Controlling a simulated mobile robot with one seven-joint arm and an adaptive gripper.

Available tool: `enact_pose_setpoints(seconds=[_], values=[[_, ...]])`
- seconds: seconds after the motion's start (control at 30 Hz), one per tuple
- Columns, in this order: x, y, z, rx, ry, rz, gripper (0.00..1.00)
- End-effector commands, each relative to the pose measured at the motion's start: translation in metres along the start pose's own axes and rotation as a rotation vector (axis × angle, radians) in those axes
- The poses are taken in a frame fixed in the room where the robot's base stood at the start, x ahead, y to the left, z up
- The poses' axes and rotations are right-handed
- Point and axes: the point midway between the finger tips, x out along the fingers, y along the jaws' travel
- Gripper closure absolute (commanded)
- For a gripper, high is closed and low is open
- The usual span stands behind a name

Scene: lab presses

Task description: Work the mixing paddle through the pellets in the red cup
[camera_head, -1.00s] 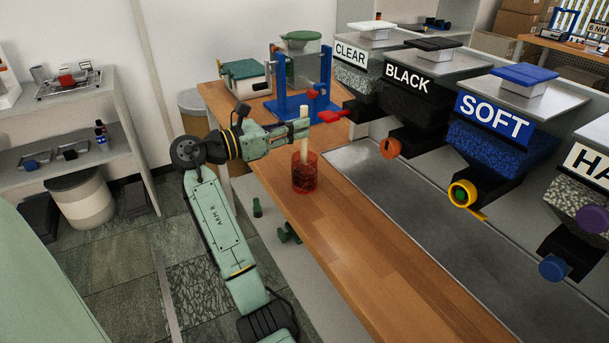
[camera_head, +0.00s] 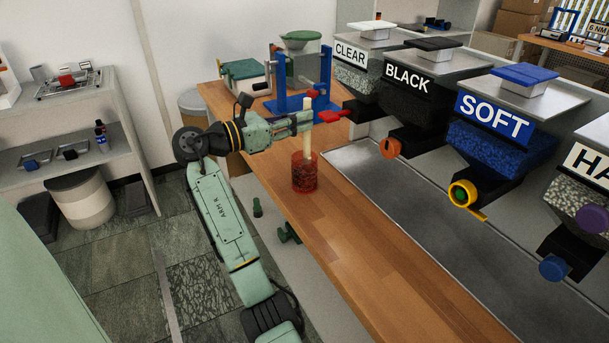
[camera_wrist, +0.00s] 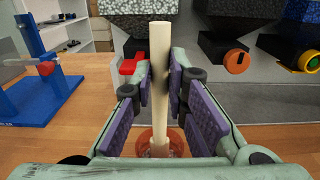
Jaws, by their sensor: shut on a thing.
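The red cup (camera_head: 305,178) is translucent and stands upright on the wooden bench near its left edge, with dark pellets inside. The mixing paddle is a pale rod (camera_head: 307,135) that stands nearly upright, its lower end inside the cup. My gripper (camera_head: 306,120) is above the cup and shut on the paddle's shaft. In the wrist view the paddle (camera_wrist: 159,65) runs between the purple finger pads, and the cup's rim (camera_wrist: 140,143) shows below. The paddle's lower end is hidden by the cup wall and pellets.
Hoppers labelled CLEAR, BLACK (camera_head: 410,80) and SOFT (camera_head: 497,115) line the bench's right side over a grey metal strip (camera_head: 380,185). A blue stand (camera_head: 290,105) with a green-topped hopper is behind the cup. The wooden bench (camera_head: 370,255) is clear in front of the cup.

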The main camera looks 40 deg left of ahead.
Motion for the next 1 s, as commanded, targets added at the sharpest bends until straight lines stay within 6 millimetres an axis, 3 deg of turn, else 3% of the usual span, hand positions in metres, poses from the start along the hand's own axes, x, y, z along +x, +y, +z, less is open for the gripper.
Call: enact_pose_setpoints(seconds=[0.23, 0.57, 1.0], values=[[-0.002, 0.000, -0.004, -0.001, 0.000, 0.000, 1.00], [-0.016, -0.001, -0.031, 0.000, 0.000, 0.000, 1.00], [-0.016, 0.000, -0.026, 0.002, 0.000, 0.000, 1.00]])
